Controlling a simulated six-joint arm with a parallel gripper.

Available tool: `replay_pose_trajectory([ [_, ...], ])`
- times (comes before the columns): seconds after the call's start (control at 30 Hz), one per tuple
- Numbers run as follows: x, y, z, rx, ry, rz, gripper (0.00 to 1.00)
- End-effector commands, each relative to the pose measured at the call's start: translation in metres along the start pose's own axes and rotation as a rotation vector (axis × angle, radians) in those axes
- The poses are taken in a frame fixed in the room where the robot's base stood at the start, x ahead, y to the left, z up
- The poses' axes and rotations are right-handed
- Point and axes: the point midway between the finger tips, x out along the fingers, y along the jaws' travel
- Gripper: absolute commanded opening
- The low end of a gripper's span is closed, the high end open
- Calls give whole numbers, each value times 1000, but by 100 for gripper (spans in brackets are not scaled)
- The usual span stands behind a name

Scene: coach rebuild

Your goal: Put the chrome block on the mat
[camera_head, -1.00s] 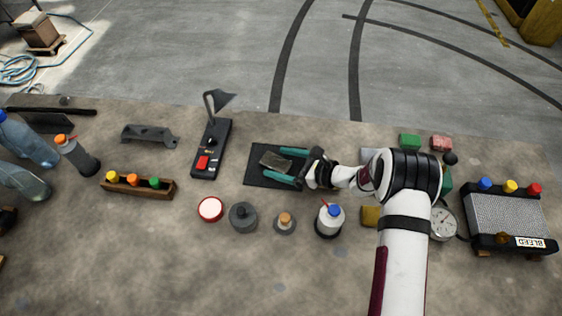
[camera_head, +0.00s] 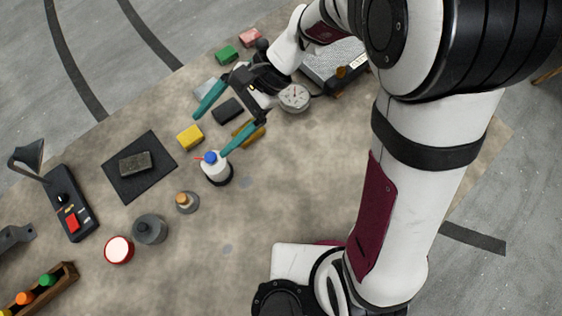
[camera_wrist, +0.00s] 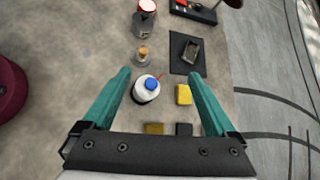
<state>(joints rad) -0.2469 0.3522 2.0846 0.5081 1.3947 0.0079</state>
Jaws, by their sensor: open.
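A dark grey block with a metallic look (camera_head: 135,163), which I take to be the chrome block, lies flat on the black mat (camera_head: 117,184). In the wrist view the block (camera_wrist: 190,52) is inside the edges of the mat (camera_wrist: 179,66), with a bright rim. My gripper (camera_head: 210,134) has teal fingers spread wide and is empty. It is to the right of the mat, apart from the block, above the area of the white bottle and yellow block. In the wrist view the block is beyond the fingertips (camera_wrist: 160,73).
A white bottle with blue cap (camera_head: 214,170) and a yellow block (camera_head: 189,137) stand below my gripper. Black (camera_head: 228,110), green (camera_head: 227,54), red (camera_head: 249,38) and pale grey (camera_head: 207,90) blocks lie nearby. A lamp (camera_head: 28,158) stands left of the mat.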

Motion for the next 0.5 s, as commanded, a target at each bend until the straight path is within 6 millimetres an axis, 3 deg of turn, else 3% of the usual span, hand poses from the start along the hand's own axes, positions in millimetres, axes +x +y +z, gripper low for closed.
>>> replay_pose_trajectory([
  [0.03, -30, 29, 11, -69, 99, 21, 92],
  [0.1, -60, 79, 19, -150, 250, 81, 92],
  [0.23, -92, 156, 19, -232, 495, 186, 92],
  [0.33, -103, 190, 16, -253, 607, 241, 92],
  [0.5, -107, 204, 14, -260, 654, 269, 92],
])
